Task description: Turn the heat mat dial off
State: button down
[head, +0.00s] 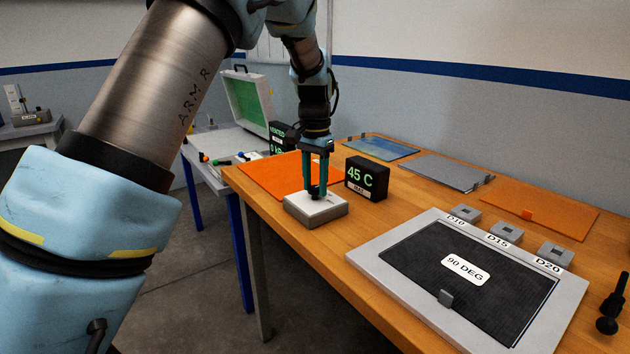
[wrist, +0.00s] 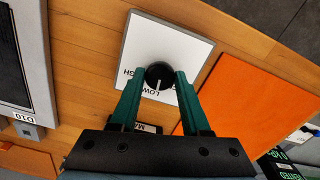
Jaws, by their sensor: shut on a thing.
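The heat mat dial is a black round knob (wrist: 159,75) with a white pointer line, on a white control box (wrist: 140,42). In the wrist view the words LOW and part of HIGH show on the box; other lettering is hidden by my fingers. My gripper (wrist: 156,82) has its two green fingers closed on either side of the knob. In the head view my gripper (head: 317,192) points straight down onto the control box (head: 316,209), and the knob is mostly hidden between the fingers. An orange mat (head: 272,176) lies behind the box. A black display (head: 366,178) beside it reads 45 C.
A grey frame with a black panel labelled 90 DEG (head: 465,268) lies to the right on the wooden table. Small grey blocks (head: 505,231) marked D10, D15 and D20 line its far side. An open green-lined case (head: 246,103) stands behind.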

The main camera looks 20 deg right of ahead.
aim_at(315, 188)
jog(key=n+p, duration=0.2)
jog(key=n, duration=0.3)
jog(key=shift+r, duration=0.15)
jog(key=n+p, duration=0.2)
jog(key=n, duration=0.3)
jog(key=shift+n, duration=0.4)
jog(key=shift+c, duration=1.8)
grip_release()
notch_tip(315, 188, up, 11)
jog(key=b, duration=0.1)
jog(key=shift+f+b, duration=0.2)
jog(key=shift+b, duration=0.2)
